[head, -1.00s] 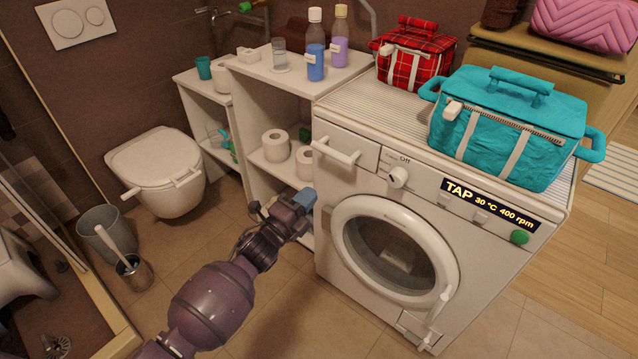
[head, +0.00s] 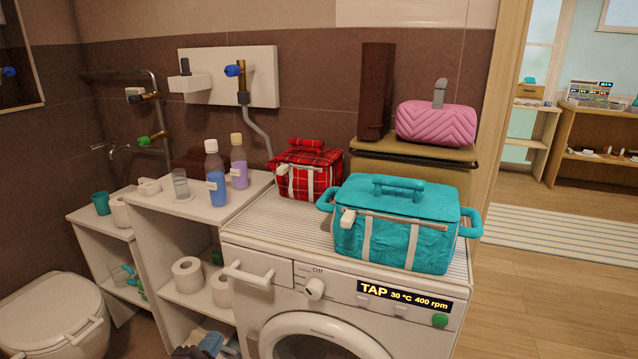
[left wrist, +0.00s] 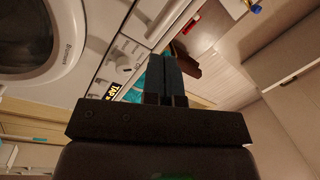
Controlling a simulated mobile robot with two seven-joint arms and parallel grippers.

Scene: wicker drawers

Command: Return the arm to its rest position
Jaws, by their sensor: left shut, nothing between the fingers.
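My left gripper (left wrist: 164,72) shows in the left wrist view, its dark fingers together with nothing between them. It points toward the washing machine's front, which lies beyond it in that view. Apart from the machine, the fingers touch nothing that I can make out. In the head view I cannot clearly make out the left arm or gripper. Small blue and grey shapes (head: 208,343) at the bottom edge look like cloths on the low shelf, but I cannot tell for certain. My right gripper is not in view.
The washing machine (head: 345,303) carries a teal bag (head: 390,243) and a red plaid bag (head: 307,175). A white shelf (head: 150,228) with bottles stands left of it, beside the toilet (head: 50,310). Open wooden floor (head: 525,290) lies to the right.

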